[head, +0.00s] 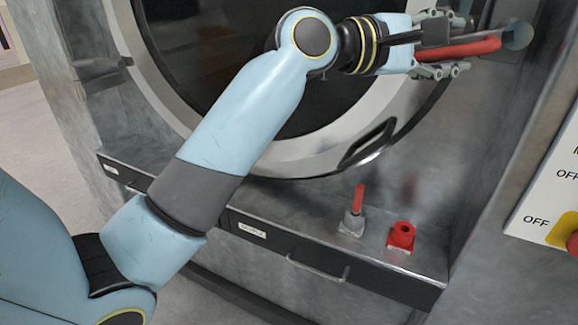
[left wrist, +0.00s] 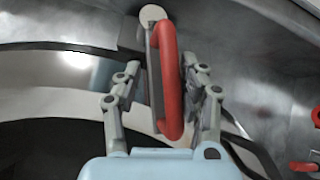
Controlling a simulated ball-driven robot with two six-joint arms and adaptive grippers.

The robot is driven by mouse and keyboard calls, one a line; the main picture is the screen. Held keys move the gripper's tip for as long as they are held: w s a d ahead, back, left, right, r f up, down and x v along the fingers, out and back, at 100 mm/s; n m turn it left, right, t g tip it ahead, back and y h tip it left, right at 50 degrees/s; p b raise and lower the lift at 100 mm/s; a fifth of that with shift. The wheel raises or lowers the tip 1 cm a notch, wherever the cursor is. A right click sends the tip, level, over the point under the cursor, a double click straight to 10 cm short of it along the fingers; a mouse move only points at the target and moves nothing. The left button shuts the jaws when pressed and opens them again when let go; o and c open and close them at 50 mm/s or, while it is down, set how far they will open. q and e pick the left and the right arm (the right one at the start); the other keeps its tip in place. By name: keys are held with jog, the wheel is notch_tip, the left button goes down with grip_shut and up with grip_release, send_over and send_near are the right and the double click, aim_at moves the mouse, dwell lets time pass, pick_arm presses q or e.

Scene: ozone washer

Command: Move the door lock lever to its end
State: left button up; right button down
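The door lock lever, a red bar handle (head: 460,48) on a grey pivot, is at the top right of the head view, beside the round door. It also shows in the left wrist view (left wrist: 170,85), pointing back toward my gripper. My left gripper (head: 445,45) has its fingers on either side of the handle. In the left wrist view the fingers (left wrist: 160,85) stand apart, with a small gap on the left side; contact on the right side is unclear. My right gripper is not in view.
The large round door (head: 320,155) with a dark window and a black-edged handle (head: 368,143) fills the middle. Below is a metal ledge (head: 290,205) with a red-handled valve (head: 357,200) and a red fitting (head: 401,236). A white control panel (head: 545,195) is at right.

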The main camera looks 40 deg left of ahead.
pick_arm(q)
jog(key=shift+s+a+f+b, duration=0.1)
jog(key=shift+s+a+b, duration=0.25)
jog(key=shift+s+a, duration=0.15)
jog(key=d+v, duration=0.1)
jog(key=v, duration=0.9)
jog(key=s+a+f+m+g+y, duration=0.1)
jog(key=s+f+m+g+y, duration=0.1)
jog(key=f, duration=0.5)
jog(key=s+a+f+m+g+y+b, duration=0.1)
jog(key=s+f+m+g+y, duration=0.1)
jog(key=f, duration=0.6)
jog(key=s+a+f+m+g+y, duration=0.1)
jog(key=s+f+m+g+y, duration=0.1)
jog(key=s+f+m, duration=0.2)
notch_tip(320, 180, down, 4)
jog(key=shift+s+a+r+m+g, duration=0.25)
jog(key=shift+s+m+g, duration=0.1)
jog(key=shift+m, duration=0.75)
